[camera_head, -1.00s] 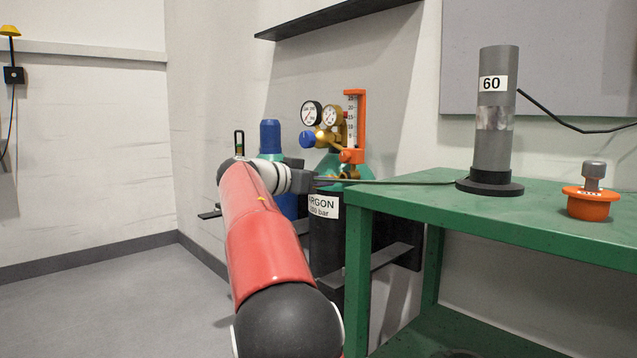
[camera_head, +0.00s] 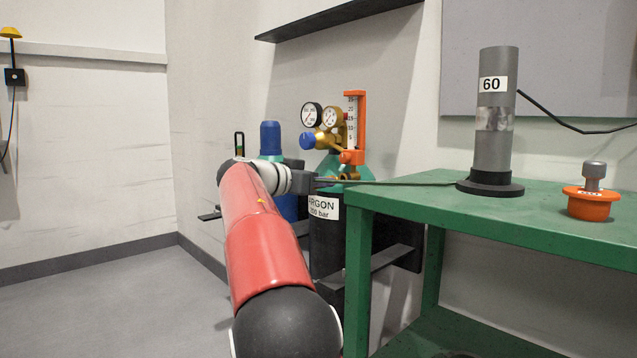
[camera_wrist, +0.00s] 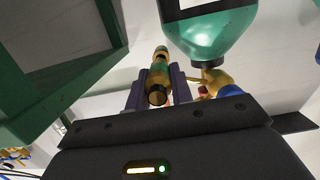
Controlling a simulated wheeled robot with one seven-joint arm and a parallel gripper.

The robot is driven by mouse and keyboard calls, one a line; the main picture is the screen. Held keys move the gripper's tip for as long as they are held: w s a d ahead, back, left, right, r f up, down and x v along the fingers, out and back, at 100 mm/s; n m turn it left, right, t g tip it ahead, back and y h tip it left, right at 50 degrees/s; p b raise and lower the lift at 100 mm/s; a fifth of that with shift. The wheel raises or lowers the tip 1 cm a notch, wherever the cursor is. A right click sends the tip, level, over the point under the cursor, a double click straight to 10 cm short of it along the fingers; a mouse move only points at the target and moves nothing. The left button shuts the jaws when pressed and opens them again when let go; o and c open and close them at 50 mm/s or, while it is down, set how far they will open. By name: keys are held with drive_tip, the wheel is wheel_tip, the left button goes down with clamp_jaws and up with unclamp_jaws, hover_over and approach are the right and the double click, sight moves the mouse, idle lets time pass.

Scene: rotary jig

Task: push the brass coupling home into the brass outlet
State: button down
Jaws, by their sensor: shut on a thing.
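My gripper (camera_wrist: 158,92) is shut on the brass coupling (camera_wrist: 157,97), which shows between the two purple-grey fingers in the wrist view, with a green band on the brass. More brass lies in line beyond the band; I cannot tell where coupling ends and outlet begins, or how deep the fit is. In the head view my gripper (camera_head: 326,182) is beside the orange flowmeter's lower end, where a brass outlet (camera_head: 349,173) shows. The coupling is too small to make out there.
A green table (camera_head: 430,203) stands to the right, with a grey column marked 60 (camera_head: 494,135) and an orange device (camera_head: 590,203).

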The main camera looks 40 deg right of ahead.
drive_tip(key=shift+w+d+p, duration=0.1)
drive_tip(key=shift+d+p, duration=0.2)
drive_tip(key=shift+d, duration=1.35)
drive_tip(key=c, duration=1.1)
unclamp_jaws()
drive_tip(key=shift+c, duration=0.2)
drive_tip(key=a+r, duration=0.1)
drive_tip(key=a, duration=0.6)
drive_tip(key=shift+s+a+b, duration=0.3)
